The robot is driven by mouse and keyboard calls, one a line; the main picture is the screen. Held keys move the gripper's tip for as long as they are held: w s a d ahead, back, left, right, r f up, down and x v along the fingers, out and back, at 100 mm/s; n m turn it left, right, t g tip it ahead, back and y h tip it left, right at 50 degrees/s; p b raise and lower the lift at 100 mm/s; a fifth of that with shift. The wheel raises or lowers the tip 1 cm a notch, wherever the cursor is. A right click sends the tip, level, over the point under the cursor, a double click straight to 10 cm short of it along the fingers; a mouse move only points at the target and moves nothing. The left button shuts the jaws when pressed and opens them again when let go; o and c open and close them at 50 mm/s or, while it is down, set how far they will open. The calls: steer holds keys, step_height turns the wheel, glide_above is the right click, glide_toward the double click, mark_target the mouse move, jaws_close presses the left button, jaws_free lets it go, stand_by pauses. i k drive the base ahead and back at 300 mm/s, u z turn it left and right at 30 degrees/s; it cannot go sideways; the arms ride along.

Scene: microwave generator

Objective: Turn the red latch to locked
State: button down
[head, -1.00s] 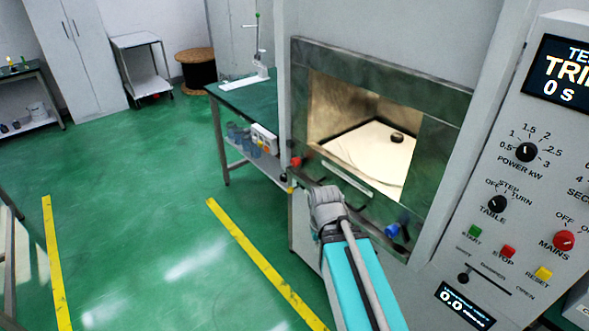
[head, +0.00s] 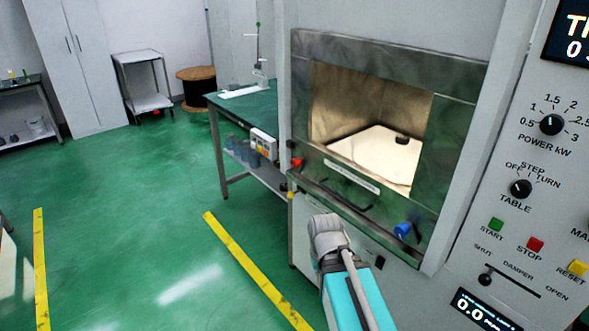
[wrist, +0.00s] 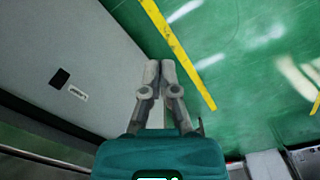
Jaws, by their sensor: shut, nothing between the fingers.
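The red latch (head: 297,162) is a small knob at the left edge of the metal chamber front (head: 455,85) in the head view. Its exact turn is too small to tell. My gripper (wrist: 160,66) shows in the wrist view with its two fingers together, shut and empty, above the green floor beside a pale cabinet side. In the head view my arm reaches up from the bottom, below the chamber front and to the right of the red latch. My fingertips are hidden there. The red latch is not seen in the wrist view.
A blue knob (head: 402,230) sits at the lower right of the chamber front, and a dark handle lies along its lower edge. The control panel (head: 480,190) stands at right. A green-topped bench (head: 250,105) is behind the red latch. The floor at left is open.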

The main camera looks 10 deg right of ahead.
mark_target(297, 164)
steer(key=k, duration=1.35)
steer(key=u, duration=0.35)
steer(key=i, duration=1.9)
steer(key=z, duration=0.55)
